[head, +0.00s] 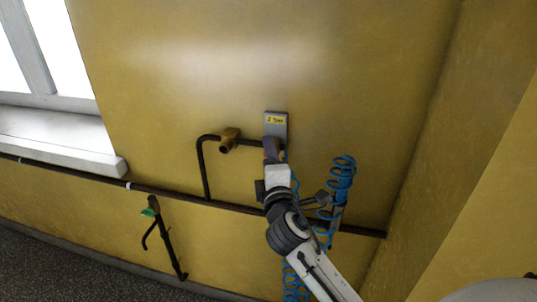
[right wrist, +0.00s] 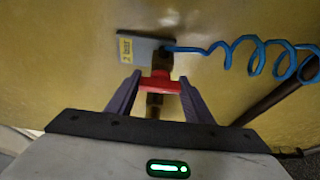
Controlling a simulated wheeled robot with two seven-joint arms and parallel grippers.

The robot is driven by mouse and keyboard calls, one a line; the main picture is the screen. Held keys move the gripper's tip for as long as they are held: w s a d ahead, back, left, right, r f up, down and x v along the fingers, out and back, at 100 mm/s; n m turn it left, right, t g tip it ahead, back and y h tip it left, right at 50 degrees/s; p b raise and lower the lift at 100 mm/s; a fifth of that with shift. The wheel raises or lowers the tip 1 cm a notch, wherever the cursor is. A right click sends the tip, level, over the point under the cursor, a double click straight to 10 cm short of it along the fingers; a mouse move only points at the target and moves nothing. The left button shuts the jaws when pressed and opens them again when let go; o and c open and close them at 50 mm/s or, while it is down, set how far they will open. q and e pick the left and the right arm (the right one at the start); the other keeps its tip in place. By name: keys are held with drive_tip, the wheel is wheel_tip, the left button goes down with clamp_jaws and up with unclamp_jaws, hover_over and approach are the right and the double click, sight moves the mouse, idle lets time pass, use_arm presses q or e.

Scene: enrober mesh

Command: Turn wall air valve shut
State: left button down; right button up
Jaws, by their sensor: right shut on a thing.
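The wall air valve shows in the right wrist view as a red handle (right wrist: 159,84) on a brass-brown body, below a grey plate (right wrist: 148,47) with a yellow "2 bar" label. The plate also shows on the wall in the head view (head: 276,130). My right gripper (right wrist: 160,81) is shut on the red handle, with one purple finger on each side of it. In the head view my right gripper (head: 271,152) is just under the plate and hides most of the valve. My left gripper is not in view.
A blue coiled hose (head: 343,174) hangs right of my right arm and shows in the wrist view (right wrist: 253,50). A dark pipe (head: 170,194) runs along the yellow wall. A window sill (head: 60,142) juts out at left.

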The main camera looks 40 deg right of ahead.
idle(0.3)
drive_tip(key=o, duration=1)
drive_tip(key=shift+o, duration=0.2)
drive_tip(key=b+v, duration=0.1)
drive_tip(key=v, duration=0.9)
drive_tip(key=shift+b, duration=0.35)
drive_tip(key=shift+s, duration=0.1)
